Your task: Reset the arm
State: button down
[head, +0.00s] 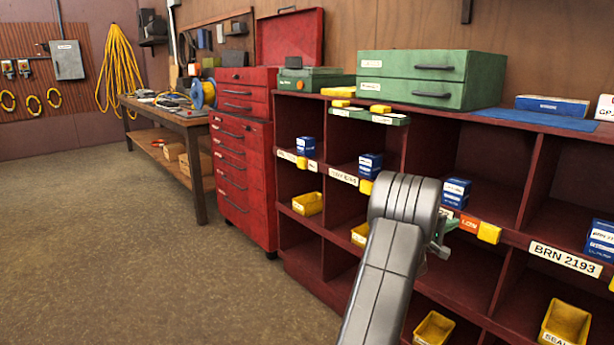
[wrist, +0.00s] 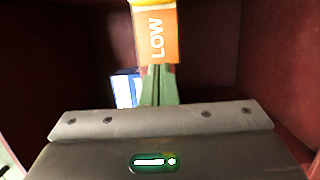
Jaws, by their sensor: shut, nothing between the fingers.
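My gripper (head: 443,238) is in front of the red-brown shelf (head: 290,207), at the right of the head view, partly hidden behind my grey arm. In the wrist view its green fingers (wrist: 158,86) are together with nothing between them. An orange tag reading LOW (head: 468,223) is on the shelf edge close to the gripper. It also shows in the wrist view (wrist: 157,36), directly ahead of the fingertips; I cannot tell whether they touch it. A blue and white box (wrist: 126,90) is behind the fingers in the wrist view.
Blue boxes (head: 456,193) and yellow bins (head: 565,323) stand in the shelf compartments. A yellow tag (head: 489,232) is beside the orange one. A green case (head: 415,65) rests on top. A red tool cabinet (head: 240,180) stands left of the shelf. The floor at left is clear.

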jog(key=w+a+p, duration=0.1)
jog(key=w+a, duration=0.3)
jog(key=a, duration=0.1)
jog(key=s+v, duration=0.1)
jog(key=v, duration=0.8)
jog(key=shift+s+d, duration=0.3)
jog(key=shift+d, duration=0.1)
jog(key=shift+r, duration=0.15)
